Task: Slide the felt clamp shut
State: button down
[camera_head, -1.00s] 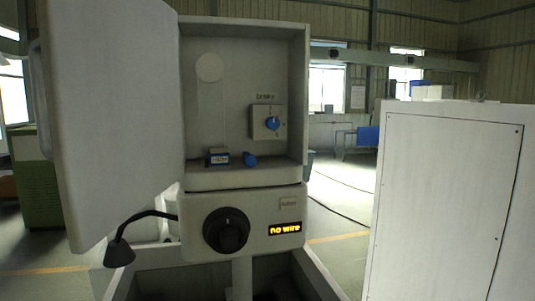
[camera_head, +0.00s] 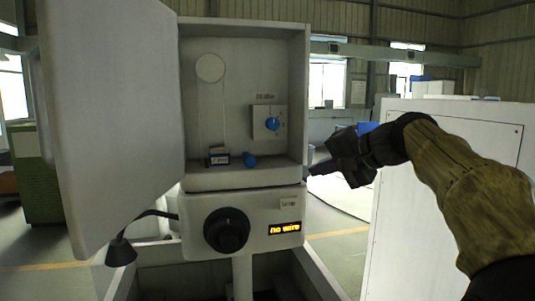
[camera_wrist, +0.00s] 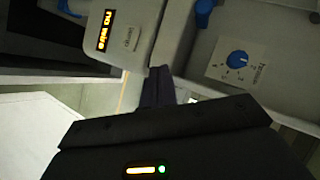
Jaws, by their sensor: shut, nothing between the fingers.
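A small blue and dark block (camera_head: 218,157) with a pale label sits on the floor of the open cabinet (camera_head: 245,178); it may be the felt clamp, but the label is too small to read. A short blue cylinder (camera_head: 250,160) is just right of it. A blue knob, likely this cylinder, shows at the top of the wrist view (camera_wrist: 204,12). My gripper (camera_head: 312,170) is shut and empty, just outside the cabinet's lower right edge, pointing left. Its dark fingers (camera_wrist: 158,85) show in the wrist view, apart from the block.
The cabinet door (camera_head: 115,120) stands open at left. A blue dial (camera_head: 272,123) is on the back wall, beside a pale disc (camera_head: 210,68). Below are a large black knob (camera_head: 227,230), a "no wire" display (camera_head: 285,228) and a bent lamp (camera_head: 121,250). A white cabinet (camera_head: 450,130) stands right.

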aim_at(248, 158)
notch_tip(248, 158, up, 7)
jog(key=s+n+y, duration=0.1)
jog(key=y, duration=0.1)
jog(key=shift+s+a, duration=0.2)
jog(key=shift+a, duration=0.15)
jog(key=shift+w, duration=0.1)
jog(key=p+x, duration=0.2)
jog(key=x, duration=0.2)
jog(key=s+a+p+x, duration=0.1)
jog(key=x, duration=0.3)
jog(key=s+p+x, duration=0.1)
jog(key=p+x, duration=0.1)
jog(key=x, duration=0.3)
jog(key=shift+s+a+f+p, duration=0.15)
jog(key=shift+f+p, duration=0.15)
